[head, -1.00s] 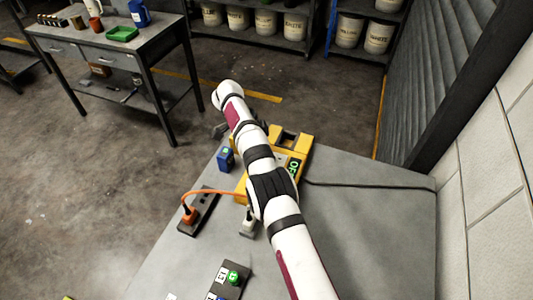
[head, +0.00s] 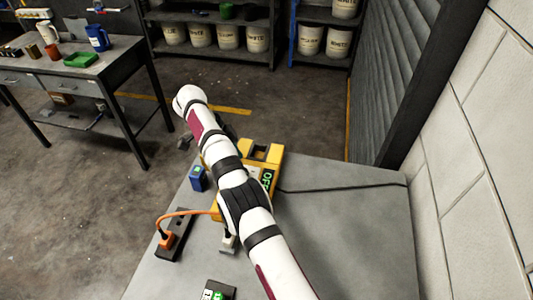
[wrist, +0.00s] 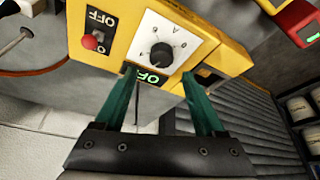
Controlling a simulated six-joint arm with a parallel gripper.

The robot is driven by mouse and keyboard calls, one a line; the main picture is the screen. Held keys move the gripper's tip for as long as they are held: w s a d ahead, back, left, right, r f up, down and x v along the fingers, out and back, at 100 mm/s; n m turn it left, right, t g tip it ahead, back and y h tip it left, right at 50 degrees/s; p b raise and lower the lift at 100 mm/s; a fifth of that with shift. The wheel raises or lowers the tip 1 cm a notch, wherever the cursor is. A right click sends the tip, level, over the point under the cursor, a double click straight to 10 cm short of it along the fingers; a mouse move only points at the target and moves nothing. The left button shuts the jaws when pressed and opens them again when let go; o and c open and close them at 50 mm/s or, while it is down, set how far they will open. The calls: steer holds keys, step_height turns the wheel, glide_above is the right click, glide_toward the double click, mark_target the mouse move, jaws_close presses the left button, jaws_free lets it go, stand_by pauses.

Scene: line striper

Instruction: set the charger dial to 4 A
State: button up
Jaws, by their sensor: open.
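The yellow charger (head: 262,152) stands on the grey bench in the head view, partly hidden by my arm. Its green display reads OFF (head: 267,180). In the wrist view the charger (wrist: 215,52) shows a white dial plate with a black round knob (wrist: 161,55); the marks around it are too small to read surely. A red switch (wrist: 90,42) sits beside the dial, near OFF labels. My gripper (wrist: 159,74) is open, its two green fingers apart, with the tips just below the knob in the picture and nothing between them. The head view does not show the fingers clearly.
A black power strip (head: 174,240) with an orange plug and cord lies left of the charger. A blue box (head: 198,178) stands near the bench's left edge. A black cable runs right from the charger. The bench's right part (head: 345,230) is clear.

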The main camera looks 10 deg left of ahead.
steer(key=d+r, duration=0.7)
steer(key=d, duration=0.4)
steer(key=shift+w+d+r, duration=0.15)
steer(key=shift+w+d, duration=0.05)
steer(key=shift+d, duration=0.15)
steer(key=s+d+f+m+g+y, duration=0.1)
steer(key=s+f+m+g+y, duration=0.1)
steer(key=s+f+g+y, duration=0.6)
steer(key=w+d+r+m+t+y, duration=0.2)
steer(key=w+d+m+t+y, duration=0.25)
steer(key=t+y, duration=0.45)
steer(key=shift+m, duration=0.35)
steer(key=x, duration=1.6)
steer(key=shift+w+a+r, duration=0.1)
steer(key=shift+a+r, duration=0.05)
steer(key=shift+a, duration=0.2)
